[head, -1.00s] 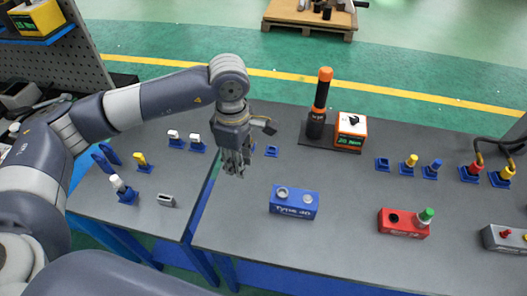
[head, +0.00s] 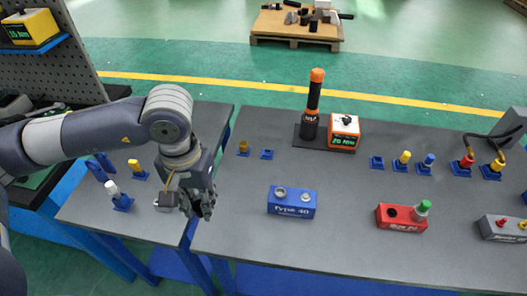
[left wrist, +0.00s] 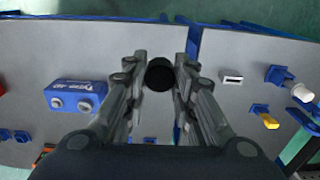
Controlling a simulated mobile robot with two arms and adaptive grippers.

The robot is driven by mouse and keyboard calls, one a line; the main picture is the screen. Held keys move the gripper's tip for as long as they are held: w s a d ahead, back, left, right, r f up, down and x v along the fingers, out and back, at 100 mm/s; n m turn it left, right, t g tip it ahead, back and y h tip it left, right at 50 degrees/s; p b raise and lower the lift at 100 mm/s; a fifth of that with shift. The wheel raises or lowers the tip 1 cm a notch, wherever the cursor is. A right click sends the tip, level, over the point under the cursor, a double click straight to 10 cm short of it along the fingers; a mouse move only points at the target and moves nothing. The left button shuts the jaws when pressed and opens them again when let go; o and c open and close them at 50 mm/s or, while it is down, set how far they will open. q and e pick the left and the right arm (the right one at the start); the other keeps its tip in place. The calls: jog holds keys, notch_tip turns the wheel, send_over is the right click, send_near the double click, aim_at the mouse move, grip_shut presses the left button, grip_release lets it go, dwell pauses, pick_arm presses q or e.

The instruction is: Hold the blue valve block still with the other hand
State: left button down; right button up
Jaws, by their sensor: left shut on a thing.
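My right gripper is in neither view.
A red block (head: 401,218) with a green-topped plug stands to the right, and a grey block (head: 505,228) beyond it. An orange-topped tool (head: 314,105) stands behind. Blue holders line the back. The table around the blue block is clear.

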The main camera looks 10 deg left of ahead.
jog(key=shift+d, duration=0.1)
pick_arm(q)
jog(key=w+d+f+n+p, duration=0.2)
jog(key=w+d+n+p, duration=0.3)
jog(key=w+d, duration=0.9)
jog(key=shift+d+f+n+p, duration=0.25)
jog(key=shift+d+p, duration=0.2)
jog(key=shift+d, duration=0.35)
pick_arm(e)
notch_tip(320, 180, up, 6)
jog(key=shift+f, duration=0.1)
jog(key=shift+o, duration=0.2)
